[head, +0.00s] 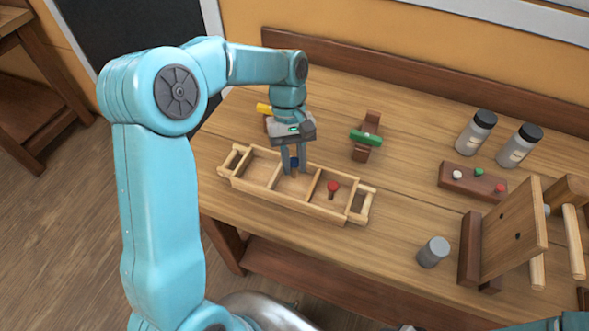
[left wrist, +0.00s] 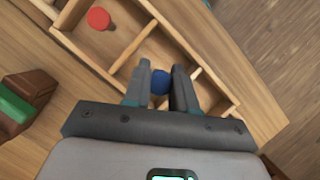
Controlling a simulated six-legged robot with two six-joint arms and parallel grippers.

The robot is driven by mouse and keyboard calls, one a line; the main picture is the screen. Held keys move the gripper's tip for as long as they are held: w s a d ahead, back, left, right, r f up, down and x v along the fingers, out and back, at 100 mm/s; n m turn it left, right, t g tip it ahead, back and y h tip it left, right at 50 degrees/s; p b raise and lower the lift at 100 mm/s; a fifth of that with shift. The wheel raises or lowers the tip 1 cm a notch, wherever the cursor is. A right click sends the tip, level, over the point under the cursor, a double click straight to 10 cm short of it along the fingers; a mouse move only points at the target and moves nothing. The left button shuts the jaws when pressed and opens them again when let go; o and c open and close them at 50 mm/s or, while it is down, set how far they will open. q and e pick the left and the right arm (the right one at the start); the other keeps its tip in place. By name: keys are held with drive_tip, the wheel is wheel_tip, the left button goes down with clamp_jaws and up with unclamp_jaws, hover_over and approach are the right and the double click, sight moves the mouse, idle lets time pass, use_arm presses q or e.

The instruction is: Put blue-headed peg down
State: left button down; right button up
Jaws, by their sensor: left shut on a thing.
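The blue-headed peg (head: 294,162) is between the fingers of my left gripper (head: 294,170), which is shut on it. In the left wrist view the blue head (left wrist: 160,82) shows between the two fingertips (left wrist: 160,88). The gripper points down over the middle compartment of a long wooden tray (head: 340,216). I cannot tell whether the peg touches the tray floor. A red-headed peg (head: 333,187) is in the tray's right compartment; its head also shows in the left wrist view (left wrist: 98,18). My right gripper is not in view.
Behind the tray are a green-topped wooden block (head: 366,138) and a yellow-handled thing (head: 263,108). To the right are two dark-lidded jars (head: 477,132), a peg block (head: 472,183), a grey cylinder (head: 433,252) and an upright holed board (head: 516,232).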

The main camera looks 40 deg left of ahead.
sight(294, 174)
use_arm(q)
wheel_tip(294, 174, down, 3)
drive_tip(key=shift+s+d+r, duration=0.1)
drive_tip(key=shift+f, duration=0.55)
drive_tip(key=c, duration=0.9)
unclamp_jaws()
drive_tip(key=shift+f, duration=0.15)
drive_tip(key=shift+r, duration=0.35)
drive_tip(key=v, duration=1.2)
